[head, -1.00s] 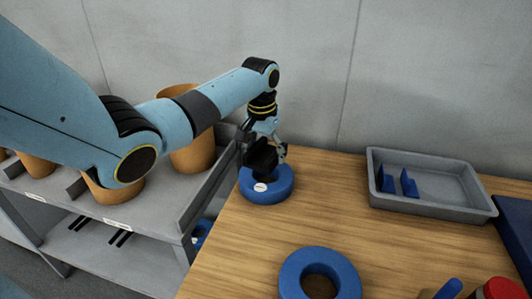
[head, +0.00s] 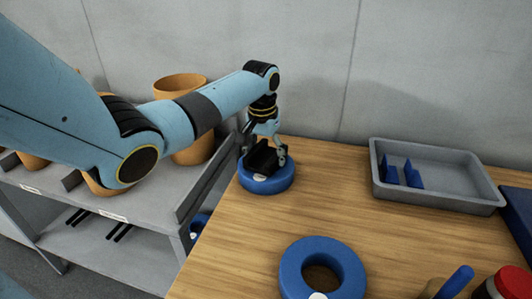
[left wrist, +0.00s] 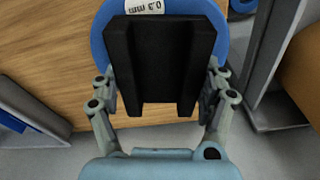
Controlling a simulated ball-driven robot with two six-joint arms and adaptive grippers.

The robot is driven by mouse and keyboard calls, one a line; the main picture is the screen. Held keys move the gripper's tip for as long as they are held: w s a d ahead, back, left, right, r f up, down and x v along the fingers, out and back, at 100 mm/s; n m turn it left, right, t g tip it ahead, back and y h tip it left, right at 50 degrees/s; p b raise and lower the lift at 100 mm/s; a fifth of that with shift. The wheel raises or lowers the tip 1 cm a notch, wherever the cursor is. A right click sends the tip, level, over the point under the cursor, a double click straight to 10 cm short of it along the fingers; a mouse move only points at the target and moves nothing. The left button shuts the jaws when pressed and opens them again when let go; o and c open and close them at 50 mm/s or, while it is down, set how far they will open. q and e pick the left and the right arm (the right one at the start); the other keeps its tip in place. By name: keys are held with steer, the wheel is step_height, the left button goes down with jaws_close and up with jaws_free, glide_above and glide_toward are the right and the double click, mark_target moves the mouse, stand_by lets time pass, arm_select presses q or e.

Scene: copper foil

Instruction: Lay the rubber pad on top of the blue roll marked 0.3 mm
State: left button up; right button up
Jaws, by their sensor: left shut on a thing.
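My left gripper (head: 265,155) is shut on the black rubber pad (head: 263,162), at the back left of the wooden table. The pad is over the blue roll (head: 267,186) and covers much of its top and its hole. In the left wrist view the dark pad (left wrist: 160,65) sits between both fingers. Behind it there, the blue roll (left wrist: 97,45) shows a white label (left wrist: 144,6) reading 0.3 mm. I cannot tell whether the pad touches the roll. My right gripper is out of view.
A second blue roll (head: 350,268) lies at the table's front. A grey tray (head: 440,198) with blue pieces (head: 413,174) stands at the back right. A red-capped item (head: 510,281) is at the front right. A grey shelf with orange pots (head: 193,150) adjoins the left.

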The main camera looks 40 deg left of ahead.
mark_target(263, 161)
arm_select(q)
steer(key=shift+f, duration=0.35)
steer(key=o, duration=1.3)
steer(key=shift+r, duration=0.1)
steer(key=r, duration=0.4)
steer(key=s+r, duration=0.1)
steer(key=r, duration=0.6)
steer(key=shift+s+d+r, duration=0.15)
steer(key=shift+r, duration=0.25)
steer(key=shift+s+f, duration=0.1)
